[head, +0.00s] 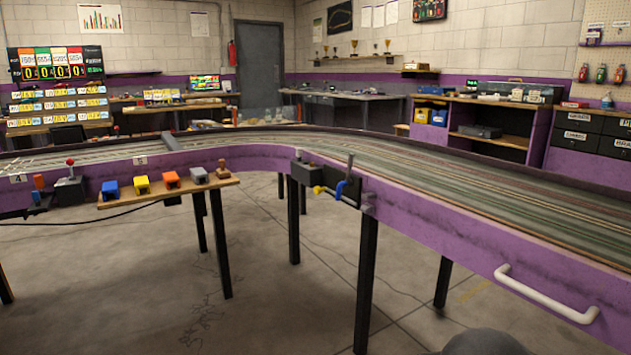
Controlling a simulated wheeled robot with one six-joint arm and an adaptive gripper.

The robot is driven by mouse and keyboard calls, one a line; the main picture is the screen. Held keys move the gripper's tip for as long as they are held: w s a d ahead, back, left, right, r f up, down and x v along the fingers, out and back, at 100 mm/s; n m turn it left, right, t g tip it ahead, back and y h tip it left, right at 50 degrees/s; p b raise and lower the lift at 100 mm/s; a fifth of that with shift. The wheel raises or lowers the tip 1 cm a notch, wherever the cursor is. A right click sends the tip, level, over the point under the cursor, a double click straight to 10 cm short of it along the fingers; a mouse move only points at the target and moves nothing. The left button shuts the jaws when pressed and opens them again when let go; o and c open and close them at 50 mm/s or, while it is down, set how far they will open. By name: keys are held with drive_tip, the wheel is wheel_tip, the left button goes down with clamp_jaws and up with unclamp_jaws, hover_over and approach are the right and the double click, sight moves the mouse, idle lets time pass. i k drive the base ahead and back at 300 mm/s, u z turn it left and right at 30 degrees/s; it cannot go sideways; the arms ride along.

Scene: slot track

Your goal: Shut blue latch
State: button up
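The blue latch (341,189) is a small blue handle on the purple side wall of the slot track (440,216), right of the picture's middle. It stands roughly upright beside a vertical dark metal rod (349,170). A yellow handle (319,190) sits just left of it on the same metal fitting. I cannot tell from here whether the latch is open or shut. My gripper is not in view.
A white bar handle (545,294) sticks out from the track's side at the lower right. Dark table legs (366,275) stand below the track. A wooden shelf (170,190) with coloured blocks juts out at the left. The concrete floor (250,320) in front is clear.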

sight(348, 181)
drive_tip(key=z, duration=0.05)
drive_tip(key=k, duration=0.55)
drive_tip(key=u, duration=0.4)
drive_tip(key=i, duration=1.7)
drive_tip(key=z, duration=0.6)
